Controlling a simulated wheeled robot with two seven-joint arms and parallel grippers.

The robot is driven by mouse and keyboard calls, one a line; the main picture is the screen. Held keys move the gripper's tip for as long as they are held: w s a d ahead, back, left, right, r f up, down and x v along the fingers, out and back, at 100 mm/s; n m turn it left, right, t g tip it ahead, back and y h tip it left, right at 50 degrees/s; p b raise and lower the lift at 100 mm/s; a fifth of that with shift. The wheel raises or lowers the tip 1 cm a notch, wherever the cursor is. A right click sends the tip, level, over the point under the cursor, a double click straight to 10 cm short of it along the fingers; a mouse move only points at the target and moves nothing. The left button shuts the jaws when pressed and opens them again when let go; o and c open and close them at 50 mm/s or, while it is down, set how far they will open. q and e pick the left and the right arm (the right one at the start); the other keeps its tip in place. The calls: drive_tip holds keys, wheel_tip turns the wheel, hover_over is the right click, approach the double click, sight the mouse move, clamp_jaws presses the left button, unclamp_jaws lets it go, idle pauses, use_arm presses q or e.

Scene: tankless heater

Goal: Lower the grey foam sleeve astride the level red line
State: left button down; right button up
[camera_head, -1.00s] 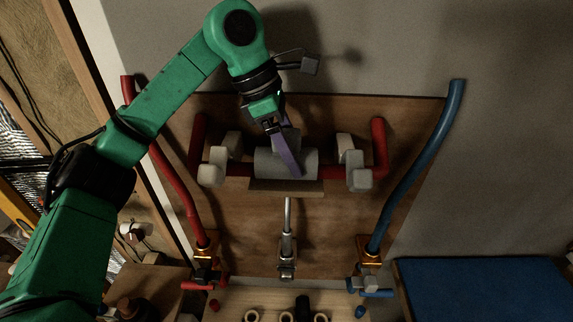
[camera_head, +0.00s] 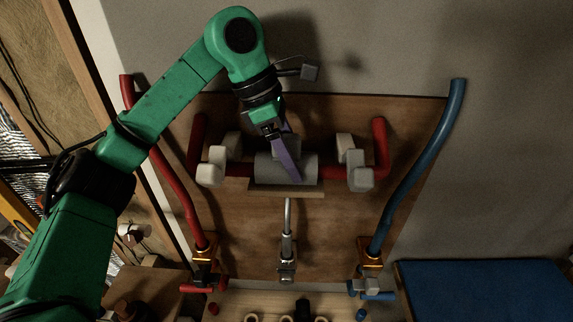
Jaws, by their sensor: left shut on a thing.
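The grey foam sleeve (camera_head: 268,170) is a short thick cylinder lying level in front of the wooden board. It is in line with the level red line (camera_head: 333,171), whose red ends show on both sides of it. My left gripper (camera_head: 293,165) comes from above and is shut on the sleeve, its purple fingers crossing the sleeve's front. The line behind the sleeve is hidden, so I cannot tell how far the sleeve sits over it. My right gripper is not in view.
Pale clamp blocks (camera_head: 211,167) and (camera_head: 360,178) flank the sleeve. A small wooden ledge (camera_head: 286,190) lies just below it, above a metal spout (camera_head: 287,240). A blue pipe (camera_head: 418,165) rises at right. A blue mat (camera_head: 485,290) lies lower right.

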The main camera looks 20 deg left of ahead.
use_arm(q)
drive_tip(key=shift+f+b, duration=0.35)
drive_tip(key=shift+f, duration=0.15)
idle(0.4)
unclamp_jaws()
drive_tip(key=b+v, duration=0.1)
drive_tip(key=v, duration=0.4)
drive_tip(key=shift+r, duration=0.2)
drive_tip(key=p+v, duration=0.2)
drive_tip(key=v, duration=0.7)
drive_tip(key=shift+a, duration=0.2)
